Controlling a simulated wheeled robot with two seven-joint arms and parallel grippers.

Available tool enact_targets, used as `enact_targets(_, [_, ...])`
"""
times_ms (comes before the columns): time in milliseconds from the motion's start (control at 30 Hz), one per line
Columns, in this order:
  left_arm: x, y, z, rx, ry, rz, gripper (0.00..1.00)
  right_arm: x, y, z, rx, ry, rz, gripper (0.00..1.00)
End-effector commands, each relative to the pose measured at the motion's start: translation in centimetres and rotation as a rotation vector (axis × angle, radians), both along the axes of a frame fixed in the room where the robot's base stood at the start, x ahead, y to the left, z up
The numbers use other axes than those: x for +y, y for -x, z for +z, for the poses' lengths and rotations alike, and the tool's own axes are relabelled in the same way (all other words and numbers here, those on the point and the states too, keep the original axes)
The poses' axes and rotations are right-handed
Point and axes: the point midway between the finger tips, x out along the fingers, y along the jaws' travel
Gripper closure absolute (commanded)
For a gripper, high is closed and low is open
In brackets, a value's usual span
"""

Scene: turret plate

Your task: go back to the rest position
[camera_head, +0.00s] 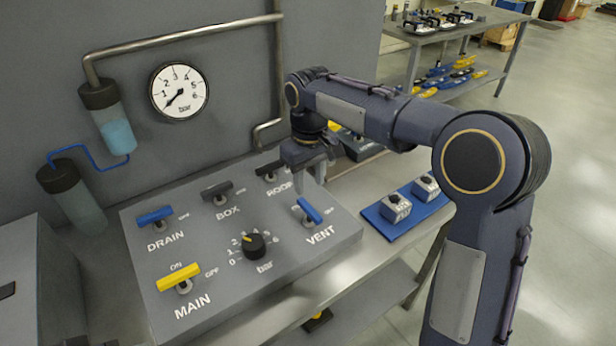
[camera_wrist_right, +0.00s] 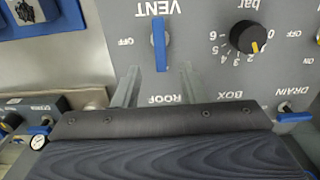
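My right gripper (camera_head: 318,172) hangs over the back right of the grey valve panel (camera_head: 210,276), near the ROOF valve (camera_head: 275,171). In the right wrist view its two fingers (camera_wrist_right: 158,88) stand apart with nothing between them. The blue VENT handle (camera_head: 310,211) is just ahead of the fingertips and apart from them; in the wrist view (camera_wrist_right: 159,45) it stands crosswise to its OFF label. The blue DRAIN handle (camera_head: 155,215) and yellow MAIN handle (camera_head: 179,278) lie toward their OFF labels. The BOX handle (camera_head: 217,191) is dark. My left gripper is not in view.
A black dial knob (camera_head: 254,246) is mid-panel. A blue mat (camera_head: 408,226) with two small grey blocks lies right of the panel. Open floor is at the right.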

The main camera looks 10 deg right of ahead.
Motion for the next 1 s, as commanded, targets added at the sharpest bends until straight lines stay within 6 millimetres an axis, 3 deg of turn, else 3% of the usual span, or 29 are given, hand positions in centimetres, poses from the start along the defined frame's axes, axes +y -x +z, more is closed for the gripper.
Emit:
enact_targets(233, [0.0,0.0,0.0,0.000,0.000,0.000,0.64,-0.4,0.4,0.3,-0.006,-0.009,-0.009,0.62])
enact_targets(367, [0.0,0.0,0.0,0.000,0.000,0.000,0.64,-2.4,2.8,1.6,-0.038,-0.055,-0.048,0.62])
enact_targets(500, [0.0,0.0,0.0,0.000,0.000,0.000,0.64,-5.2,7.9,3.0,-0.100,-0.143,-0.126,0.62])
enact_targets(667, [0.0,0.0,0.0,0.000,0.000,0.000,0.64,-7.2,14.5,3.2,-0.182,-0.246,-0.229,0.62])
enact_targets(800, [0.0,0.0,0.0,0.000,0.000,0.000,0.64,-7.7,20.1,2.1,-0.259,-0.327,-0.325,0.62])
enact_targets(1000, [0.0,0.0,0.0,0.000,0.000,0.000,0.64,-7.0,25.8,-0.7,-0.356,-0.414,-0.442,0.62])
